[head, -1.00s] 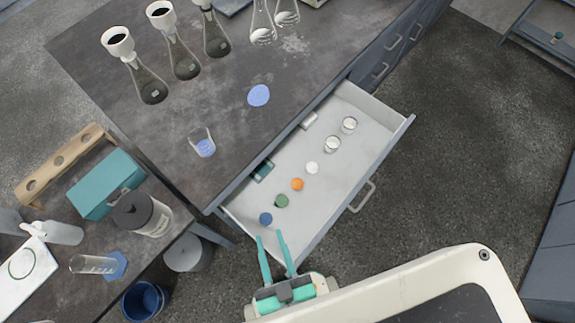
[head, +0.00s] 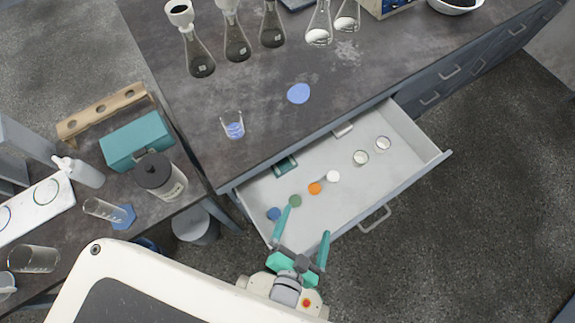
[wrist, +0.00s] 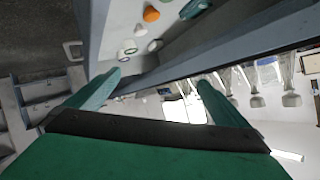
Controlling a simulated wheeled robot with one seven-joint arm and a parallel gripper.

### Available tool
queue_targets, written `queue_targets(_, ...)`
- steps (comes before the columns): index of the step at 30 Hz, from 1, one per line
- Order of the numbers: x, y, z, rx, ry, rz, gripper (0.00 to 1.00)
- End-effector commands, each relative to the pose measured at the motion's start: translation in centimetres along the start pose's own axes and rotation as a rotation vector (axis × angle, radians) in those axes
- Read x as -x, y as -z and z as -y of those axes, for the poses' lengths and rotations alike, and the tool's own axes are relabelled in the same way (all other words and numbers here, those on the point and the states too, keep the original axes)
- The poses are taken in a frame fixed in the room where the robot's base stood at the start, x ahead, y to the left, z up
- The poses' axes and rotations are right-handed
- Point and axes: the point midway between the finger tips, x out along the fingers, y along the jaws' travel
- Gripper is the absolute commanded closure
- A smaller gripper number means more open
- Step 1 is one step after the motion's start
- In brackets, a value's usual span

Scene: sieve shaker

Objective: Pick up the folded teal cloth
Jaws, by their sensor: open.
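A small teal piece (head: 285,165), which looks like the folded cloth, lies in the open drawer (head: 400,180) at its back left, close under the counter edge. Its far side may be hidden by the counter. My gripper (head: 310,219) is open and empty at the drawer's front edge.
A beaker (head: 233,126) stands near the counter edge.

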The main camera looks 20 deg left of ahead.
Motion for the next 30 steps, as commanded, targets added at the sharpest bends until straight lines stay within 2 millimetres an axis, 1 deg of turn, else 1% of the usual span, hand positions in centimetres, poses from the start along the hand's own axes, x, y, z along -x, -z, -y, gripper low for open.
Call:
queue_targets(1, -1.9, -0.5, 0.1, -0.085, -0.006, 0.027, 0.0)
queue_targets(3, -3.8, -1.4, 0.1, -0.203, -0.021, 0.074, 0.0)
queue_targets(11, -9.8, -4.2, 0.8, -0.61, -0.102, 0.233, 0.0)
queue_targets(15, -13.1, -5.4, 1.9, -0.852, -0.177, 0.327, 0.0)
queue_targets(18, -15.2, -6.0, 2.9, -1.025, -0.251, 0.391, 0.0)
queue_targets(25, -18.8, -6.1, 5.4, -1.349, -0.449, 0.498, 0.0)
queue_targets(30, -20.7, -5.2, 7.9, -1.577, -0.651, 0.548, 0.0)
